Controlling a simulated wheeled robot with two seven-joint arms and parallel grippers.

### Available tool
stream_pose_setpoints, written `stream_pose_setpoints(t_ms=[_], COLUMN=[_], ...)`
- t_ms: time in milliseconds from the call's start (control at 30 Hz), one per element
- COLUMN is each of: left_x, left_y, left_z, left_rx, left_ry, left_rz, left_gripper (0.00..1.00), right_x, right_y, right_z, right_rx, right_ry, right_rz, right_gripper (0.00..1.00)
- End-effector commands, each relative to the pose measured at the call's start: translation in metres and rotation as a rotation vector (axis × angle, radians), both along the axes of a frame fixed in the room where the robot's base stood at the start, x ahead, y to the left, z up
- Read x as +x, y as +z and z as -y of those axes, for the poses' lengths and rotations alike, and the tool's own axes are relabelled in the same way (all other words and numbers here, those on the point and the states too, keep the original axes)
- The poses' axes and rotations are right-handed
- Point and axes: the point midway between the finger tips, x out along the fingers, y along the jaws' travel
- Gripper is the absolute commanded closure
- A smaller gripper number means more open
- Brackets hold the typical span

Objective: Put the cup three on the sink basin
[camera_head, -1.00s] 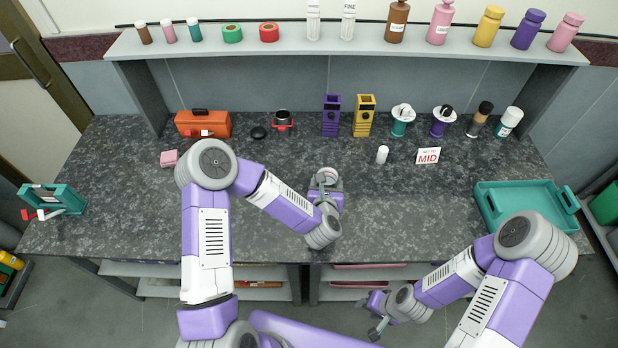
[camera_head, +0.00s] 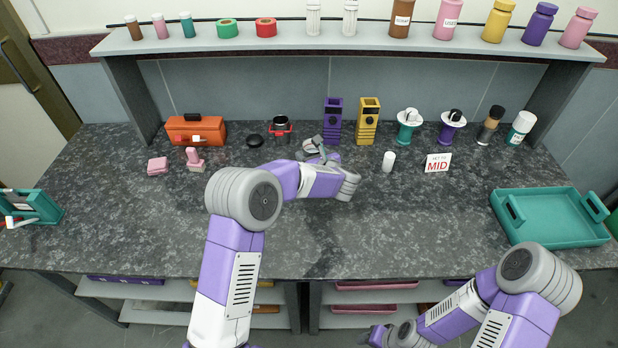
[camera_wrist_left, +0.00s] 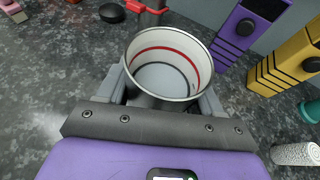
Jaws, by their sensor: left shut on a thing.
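A white cup with a red stripe and a dark stripe inside (camera_wrist_left: 165,62) sits between the fingers of my left gripper (camera_wrist_left: 163,90), its open mouth facing the wrist camera. In the head view my left gripper (camera_head: 318,150) is over the back middle of the counter, in front of the purple block; the cup is hard to make out there. I cannot tell whether the cup touches the counter. My right gripper (camera_head: 378,336) is low at the bottom edge, in front of the counter, its fingers unclear. I cannot make out a sink basin.
Close to the left gripper are a red-and-dark holder (camera_head: 280,130), a black disc (camera_head: 254,140), a purple block (camera_head: 333,122) and a yellow block (camera_head: 367,122). A teal tray (camera_head: 552,240) lies at right. The counter's middle (camera_head: 400,220) is clear.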

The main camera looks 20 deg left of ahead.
Motion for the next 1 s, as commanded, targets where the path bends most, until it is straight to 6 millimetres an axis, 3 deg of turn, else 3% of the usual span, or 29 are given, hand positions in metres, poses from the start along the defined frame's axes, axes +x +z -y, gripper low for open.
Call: stream_pose_setpoints(t_ms=[33,267,500,933,967,1000], left_x=[0.0,0.0,0.0,0.0,0.0,0.0], left_y=[-0.012,-0.034,-0.07,-0.075,-0.076,-0.075], left_z=[0.0,0.0,0.0,0.0,0.0,0.0], left_rx=[0.002,0.001,0.002,0.001,0.0,0.0], left_ry=[0.0,0.0,0.001,0.0,0.0,0.0], left_rz=[-0.001,0.0,0.0,0.002,0.0,0.0], left_gripper=[0.77,0.77,0.77,0.77,0.31,0.25], right_x=[0.0,0.0,0.0,0.0,0.0,0.0], right_y=[-0.004,-0.01,-0.021,-0.025,-0.024,-0.024], right_z=[0.0,0.0,0.0,0.0,0.0,0.0], right_rx=[0.0,0.0,0.0,0.0,0.0,0.0], right_ry=[0.0,0.0,0.0,0.0,0.0,0.0], right_rz=[0.0,0.0,0.0,0.0,0.0,0.0], right_gripper=[0.52,0.52,0.52,0.52,0.52,0.52])
